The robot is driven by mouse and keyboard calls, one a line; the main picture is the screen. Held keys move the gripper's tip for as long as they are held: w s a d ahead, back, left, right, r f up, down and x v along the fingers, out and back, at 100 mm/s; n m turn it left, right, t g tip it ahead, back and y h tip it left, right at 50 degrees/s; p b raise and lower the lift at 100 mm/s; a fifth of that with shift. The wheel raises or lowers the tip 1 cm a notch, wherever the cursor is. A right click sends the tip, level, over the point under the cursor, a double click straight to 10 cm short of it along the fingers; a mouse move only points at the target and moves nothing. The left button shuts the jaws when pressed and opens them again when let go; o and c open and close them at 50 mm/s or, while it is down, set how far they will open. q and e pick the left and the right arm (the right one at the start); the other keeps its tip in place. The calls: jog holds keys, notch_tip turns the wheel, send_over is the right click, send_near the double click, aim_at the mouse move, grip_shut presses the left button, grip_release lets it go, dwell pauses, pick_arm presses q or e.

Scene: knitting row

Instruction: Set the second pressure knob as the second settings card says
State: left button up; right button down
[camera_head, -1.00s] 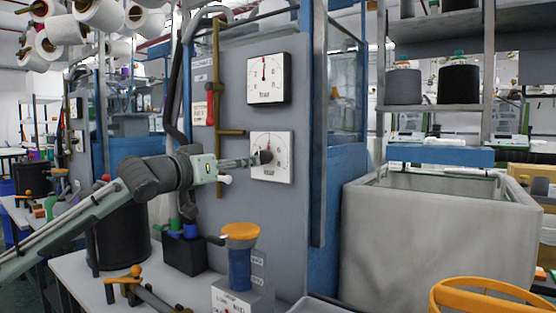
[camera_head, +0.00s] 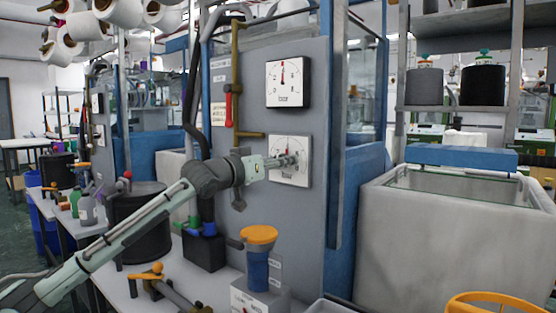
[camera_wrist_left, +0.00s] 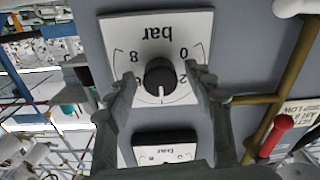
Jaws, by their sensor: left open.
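The lower white bar dial (camera_head: 288,181) is on the grey machine panel, with its black round knob hidden behind my left gripper (camera_head: 292,160) in the head view. In the left wrist view the dial plate (camera_wrist_left: 118,30) appears upside down. Its black knob (camera_wrist_left: 160,72) lies between the two fingers of my open left gripper (camera_wrist_left: 163,78); contact cannot be told. My right gripper is out of view.
Another bar dial (camera_head: 288,96) with a red needle is above. A brass pipe (camera_head: 235,85) with a red lever (camera_head: 229,102) runs left of the dials. An orange-topped blue cylinder (camera_head: 258,262) stands below. A grey bin (camera_head: 450,225) is at right.

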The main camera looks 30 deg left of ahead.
pick_arm(q)
jog(key=shift+c, duration=0.2)
jog(key=c, duration=1.1)
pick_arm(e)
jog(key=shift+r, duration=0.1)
pick_arm(q)
jog(key=m+p, duration=0.2)
jog(key=m, duration=0.2)
jog(key=shift+m, duration=0.3)
jog(key=shift+m+p, duration=0.3)
jog(key=shift+m, duration=1)
jog(key=m, duration=0.4)
jog(key=shift+f, duration=0.1)
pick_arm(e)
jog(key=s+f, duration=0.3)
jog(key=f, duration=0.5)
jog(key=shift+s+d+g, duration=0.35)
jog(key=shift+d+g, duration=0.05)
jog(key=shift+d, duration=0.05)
pick_arm(q)
jog(key=shift+m, duration=0.5)
